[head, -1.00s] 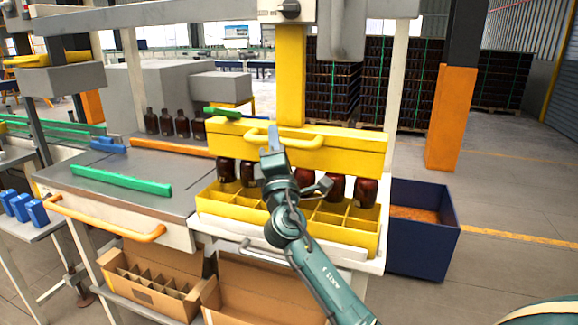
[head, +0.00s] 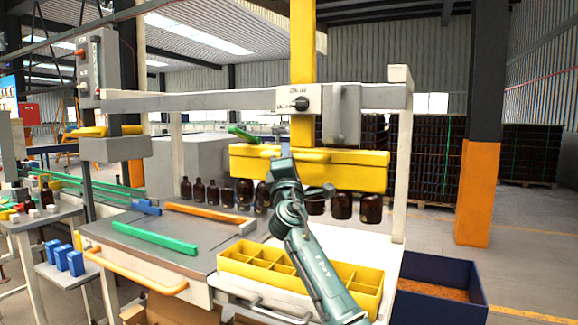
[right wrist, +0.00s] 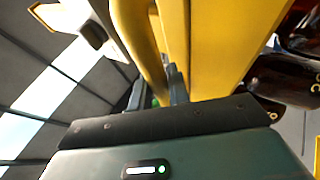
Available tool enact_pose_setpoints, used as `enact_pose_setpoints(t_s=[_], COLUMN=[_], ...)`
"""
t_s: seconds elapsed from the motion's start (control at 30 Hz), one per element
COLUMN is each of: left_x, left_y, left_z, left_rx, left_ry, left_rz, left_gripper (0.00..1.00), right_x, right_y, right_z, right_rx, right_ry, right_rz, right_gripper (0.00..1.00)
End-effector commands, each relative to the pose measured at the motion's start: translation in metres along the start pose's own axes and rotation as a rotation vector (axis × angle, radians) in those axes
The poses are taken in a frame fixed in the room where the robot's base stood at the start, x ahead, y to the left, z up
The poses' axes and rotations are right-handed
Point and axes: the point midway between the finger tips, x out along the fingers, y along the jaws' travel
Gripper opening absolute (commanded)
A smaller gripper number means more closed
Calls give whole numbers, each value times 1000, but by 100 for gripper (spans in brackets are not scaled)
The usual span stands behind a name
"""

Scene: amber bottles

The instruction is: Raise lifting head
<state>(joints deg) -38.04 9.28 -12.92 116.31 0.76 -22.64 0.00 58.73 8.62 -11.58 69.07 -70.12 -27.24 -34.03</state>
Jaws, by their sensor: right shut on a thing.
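The yellow lifting head (head: 350,170) hangs level below the crossbeam on its yellow column (head: 302,70). Amber bottles (head: 342,206) hang upright in a row under it, clear of the yellow divided crate (head: 345,278) below. My right gripper (head: 280,163) is at the front of the lifting head, shut on its yellow handle (head: 312,155). The right wrist view shows the handle bar (right wrist: 137,35) running down between my fingers, beside the yellow body of the head (right wrist: 232,40). My own arm hides some bottles and part of the crate. My left gripper is not in view.
The crossbeam carries a control box with a black knob (head: 301,103). A steel table (head: 185,228) with a green bar (head: 155,238) stands left of the crate. A dark blue bin (head: 440,305) is at the right.

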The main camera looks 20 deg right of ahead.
Motion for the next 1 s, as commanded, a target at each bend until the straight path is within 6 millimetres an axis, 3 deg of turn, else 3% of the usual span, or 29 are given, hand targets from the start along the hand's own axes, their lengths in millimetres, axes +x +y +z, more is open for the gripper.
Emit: enact_pose_setpoints(t_s=[0.43, 0.47, 0.53, 0.83, 1.0], left_x=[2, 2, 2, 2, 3], left_y=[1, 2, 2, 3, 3], left_z=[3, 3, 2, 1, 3], left_rx=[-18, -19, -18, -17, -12], left_ry=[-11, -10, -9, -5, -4], left_rz=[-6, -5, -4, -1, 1], left_gripper=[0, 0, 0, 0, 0], right_x=[4, 4, 4, 1, -15], right_y=[8, 8, 8, 5, 3], right_z=[4, 4, 4, 2, 0], right_rx=[1, 1, 1, 1, 2], right_ry=[-4, -4, -4, -1, 0], right_rz=[10, 10, 10, 5, 5], right_gripper=[0, 20, 26, 27, 27])
